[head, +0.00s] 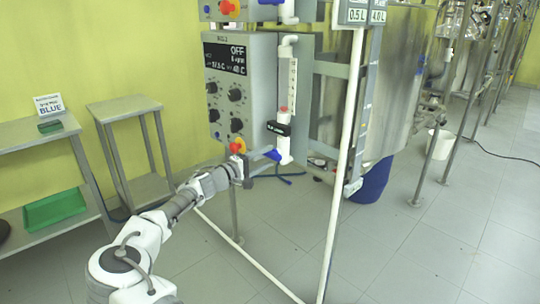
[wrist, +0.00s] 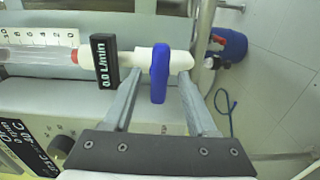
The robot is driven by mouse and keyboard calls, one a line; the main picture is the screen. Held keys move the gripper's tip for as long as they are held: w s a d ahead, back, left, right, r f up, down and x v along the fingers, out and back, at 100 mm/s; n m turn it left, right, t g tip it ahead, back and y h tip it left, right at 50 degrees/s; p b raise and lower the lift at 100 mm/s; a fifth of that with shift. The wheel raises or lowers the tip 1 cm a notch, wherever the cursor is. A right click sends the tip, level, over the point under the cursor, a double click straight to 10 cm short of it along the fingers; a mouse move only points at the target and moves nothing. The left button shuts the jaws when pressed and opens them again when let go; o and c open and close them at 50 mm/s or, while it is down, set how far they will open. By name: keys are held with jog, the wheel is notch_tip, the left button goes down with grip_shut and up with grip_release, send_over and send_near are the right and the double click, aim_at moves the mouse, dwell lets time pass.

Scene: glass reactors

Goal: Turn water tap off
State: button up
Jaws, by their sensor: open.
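The water tap has a blue handle (wrist: 160,75) on a white pipe (wrist: 145,58). In the wrist view the handle lies crosswise to the pipe. In the head view the handle (head: 273,155) is at the lower end of the vertical flow tube (head: 291,90). My gripper (wrist: 162,80) is open, with one finger on each side of the handle. I see gaps between the fingers and the handle; contact cannot be told. A black flow display (wrist: 105,62) beside the tap reads 0.0 L/min. In the head view my gripper (head: 262,154) is beside the tap.
A grey control box (head: 227,85) with knobs and a red-yellow button (head: 238,146) is left of the tap. A white frame post (head: 342,170) stands to the right. A blue container (head: 373,182) is on the floor behind it. A small metal table (head: 125,107) stands at left.

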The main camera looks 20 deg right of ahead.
jog(key=p+v, duration=0.3)
jog(key=v, duration=1.2)
jog(key=shift+s, duration=0.1)
